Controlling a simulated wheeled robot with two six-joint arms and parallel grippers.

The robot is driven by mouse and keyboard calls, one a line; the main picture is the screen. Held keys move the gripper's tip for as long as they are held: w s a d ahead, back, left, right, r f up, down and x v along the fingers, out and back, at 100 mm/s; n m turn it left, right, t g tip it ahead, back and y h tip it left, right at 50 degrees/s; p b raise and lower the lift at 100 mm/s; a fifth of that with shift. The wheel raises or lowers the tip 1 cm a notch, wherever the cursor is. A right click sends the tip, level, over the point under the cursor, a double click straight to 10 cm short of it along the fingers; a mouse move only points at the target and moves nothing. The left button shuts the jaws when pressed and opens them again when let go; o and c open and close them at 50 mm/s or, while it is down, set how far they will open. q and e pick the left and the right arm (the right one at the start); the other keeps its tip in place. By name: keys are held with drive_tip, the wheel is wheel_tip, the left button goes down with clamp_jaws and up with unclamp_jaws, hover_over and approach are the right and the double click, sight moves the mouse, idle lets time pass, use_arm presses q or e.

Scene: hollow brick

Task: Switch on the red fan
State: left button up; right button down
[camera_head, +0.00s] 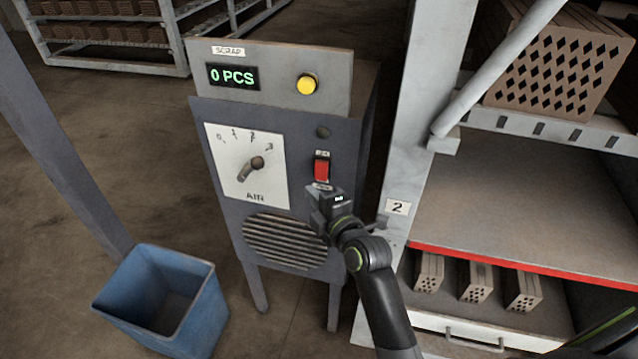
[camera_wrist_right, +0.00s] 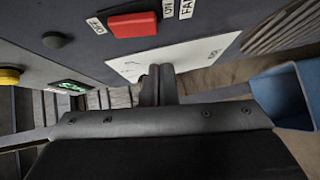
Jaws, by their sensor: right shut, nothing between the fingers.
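The red fan switch (camera_head: 321,170) is a rocker on the front of the dark grey cabinet (camera_head: 300,170). It also shows in the right wrist view (camera_wrist_right: 132,24), between an OFF label (camera_wrist_right: 96,25) and an ON label (camera_wrist_right: 168,8), with a FAN label beside the ON one. Which end is pressed in I cannot tell. My right gripper (camera_head: 325,196) is in front of the panel, just below the switch in the head view. Its fingers (camera_wrist_right: 158,85) are shut and empty, apart from the switch. My left gripper is not in view.
A blue bin (camera_head: 205,312) stands lower left. A rack post (camera_head: 398,190) and brick shelves are close on the right.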

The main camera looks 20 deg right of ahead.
sight(321, 170)
drive_tip(key=shift+w+d+f+p, duration=0.15)
drive_tip(key=shift+w+d+p, duration=0.05)
drive_tip(key=shift+w+d, duration=0.4)
drive_tip(key=shift+w+d+f+p, duration=0.15)
drive_tip(key=shift+w+d, duration=0.2)
drive_tip(key=shift+w, duration=0.3)
drive_tip(key=b, duration=0.3)
drive_tip(key=shift+w+d+n+t, duration=0.15)
drive_tip(key=shift+w+n+t, duration=0.1)
drive_tip(key=shift+n+t, duration=0.05)
drive_tip(key=shift+f, duration=0.15)
